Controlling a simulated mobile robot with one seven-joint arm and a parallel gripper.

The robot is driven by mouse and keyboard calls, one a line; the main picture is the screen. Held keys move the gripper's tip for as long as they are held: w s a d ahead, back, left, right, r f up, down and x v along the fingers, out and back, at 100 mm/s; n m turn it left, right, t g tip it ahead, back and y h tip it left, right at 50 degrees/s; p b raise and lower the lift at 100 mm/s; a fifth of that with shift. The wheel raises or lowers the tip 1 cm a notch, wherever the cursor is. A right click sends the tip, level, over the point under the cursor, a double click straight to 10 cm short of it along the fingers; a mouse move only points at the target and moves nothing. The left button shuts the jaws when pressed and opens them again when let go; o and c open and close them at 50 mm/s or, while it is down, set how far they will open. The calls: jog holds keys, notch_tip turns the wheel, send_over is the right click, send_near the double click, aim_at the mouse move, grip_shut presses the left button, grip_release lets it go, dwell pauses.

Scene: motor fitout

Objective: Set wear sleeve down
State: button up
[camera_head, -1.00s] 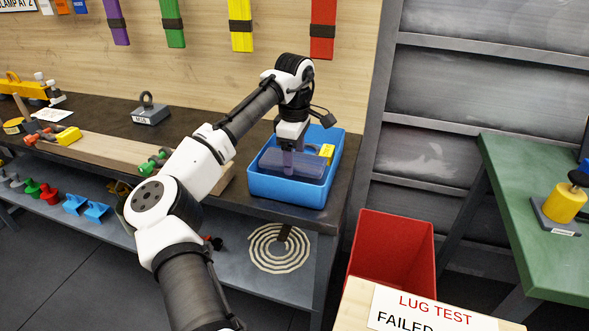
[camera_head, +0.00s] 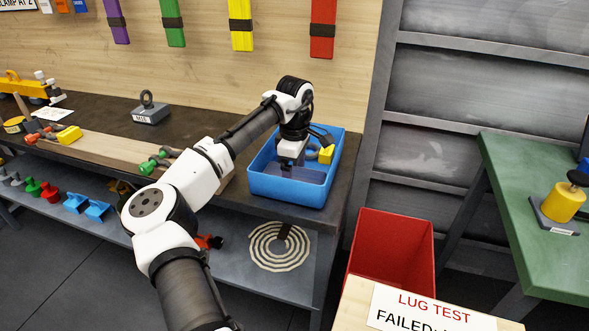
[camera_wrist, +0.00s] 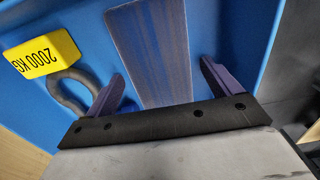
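The wear sleeve (camera_head: 312,175) is a flat, dark blue-purple piece lying low inside the blue bin (camera_head: 258,187). In the wrist view the sleeve (camera_wrist: 150,50) lies on the bin's blue floor, its near end cut off by my gripper body. My gripper (camera_head: 287,170) reaches down into the bin. Its two purple fingers (camera_wrist: 163,78) are spread either side of the sleeve, with blue floor showing between each finger and the sleeve. In the head view my gripper hides part of the sleeve.
A grey shackle (camera_wrist: 72,92) with a yellow 2000 KG tag (camera_wrist: 42,53) shares the bin, close to one finger. The bin stands at the right end of the dark bench. A red bin (camera_head: 390,250) stands below, and a green table (camera_head: 530,200) is at right.

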aim_at(294, 174)
notch_tip(294, 174, up, 12)
jog(key=shift+r+b, duration=0.15)
jog(key=shift+b, duration=0.2)
dwell(0.4)
